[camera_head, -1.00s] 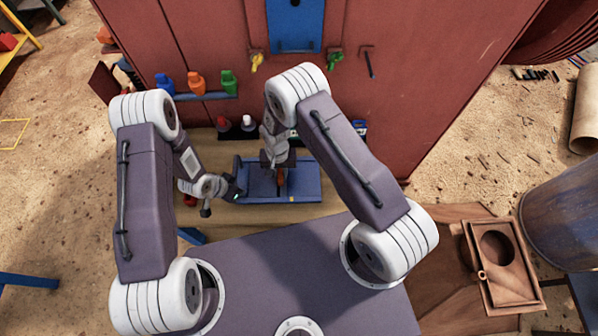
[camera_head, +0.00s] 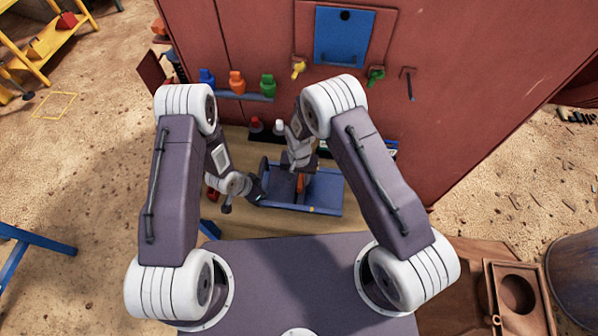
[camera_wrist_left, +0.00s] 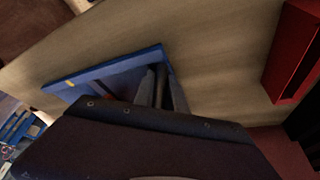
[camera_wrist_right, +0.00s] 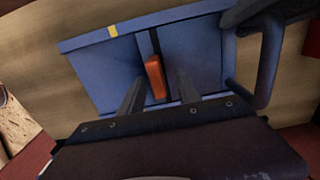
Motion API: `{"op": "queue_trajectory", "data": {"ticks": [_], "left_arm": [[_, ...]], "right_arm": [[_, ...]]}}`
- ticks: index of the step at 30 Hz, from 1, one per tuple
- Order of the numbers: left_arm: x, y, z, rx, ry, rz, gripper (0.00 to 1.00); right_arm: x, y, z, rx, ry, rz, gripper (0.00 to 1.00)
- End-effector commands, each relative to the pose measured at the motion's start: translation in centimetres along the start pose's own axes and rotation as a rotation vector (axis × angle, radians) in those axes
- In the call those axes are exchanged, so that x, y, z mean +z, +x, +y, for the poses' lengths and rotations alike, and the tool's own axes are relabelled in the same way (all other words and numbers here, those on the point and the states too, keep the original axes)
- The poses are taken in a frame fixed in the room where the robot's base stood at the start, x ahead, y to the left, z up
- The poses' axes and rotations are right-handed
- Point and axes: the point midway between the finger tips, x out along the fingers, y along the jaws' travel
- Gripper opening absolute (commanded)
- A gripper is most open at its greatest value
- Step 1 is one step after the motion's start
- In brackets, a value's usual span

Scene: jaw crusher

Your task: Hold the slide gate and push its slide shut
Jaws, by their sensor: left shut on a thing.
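The slide gate (camera_head: 328,190) is a blue flat frame lying on the wooden bench, with a dark slot across it and an orange tab (camera_wrist_right: 155,77) standing up near its middle. A blue bar handle (camera_wrist_right: 270,62) is at one end. My left gripper (camera_head: 259,191) is shut on this handle end; its fingers hide part of the handle. The gate also shows in the left wrist view (camera_wrist_left: 88,80). My right gripper (camera_wrist_right: 160,80) is open above the gate, with the orange tab between its fingers and gaps visible beside it. The head view (camera_head: 300,184) also shows the tab.
A red crusher wall stands behind the bench (camera_head: 240,226). Blue, orange and green bottles (camera_head: 237,83) stand on a ledge there. Red-capped (camera_head: 256,124) and white-capped (camera_head: 279,127) containers stand behind the gate. A red box (camera_wrist_left: 294,52) lies on the bench. Bare wood shows in front of the gate.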

Motion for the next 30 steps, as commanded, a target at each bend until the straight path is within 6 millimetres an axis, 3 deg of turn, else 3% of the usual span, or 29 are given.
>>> {"op": "queue_trajectory", "data": {"ticks": [6, 12, 26, 27, 29, 30], "left_arm": [[0.0, 0.0, -0.1, -0.002, -0.003, 0.0, 0.0], [0.0, 0.0, -0.1, -0.001, -0.003, -0.001, 0.0], [0.0, 0.0, -0.1, -0.001, -0.003, -0.001, 0.0], [0.0, 0.0, -0.1, -0.001, -0.003, -0.001, 0.27], [0.0, 0.0, -0.1, -0.001, -0.003, -0.001, 0.42], [0.0, 0.0, -0.1, -0.001, -0.003, -0.001, 0.42]], "right_arm": [[-0.2, -5.9, -0.1, -0.004, 0.0, 0.005, 0.4], [-0.1, -9.3, -0.1, -0.003, 0.0, 0.004, 0.4], [0.0, -10.1, 0.0, -0.002, 0.0, 0.001, 0.4], [-0.1, -10.1, 0.0, -0.002, 0.0, 0.001, 0.4], [-0.1, -10.1, 0.0, -0.002, 0.0, 0.001, 0.4], [-0.1, -10.1, 0.0, -0.002, 0.0, 0.001, 0.4]]}}
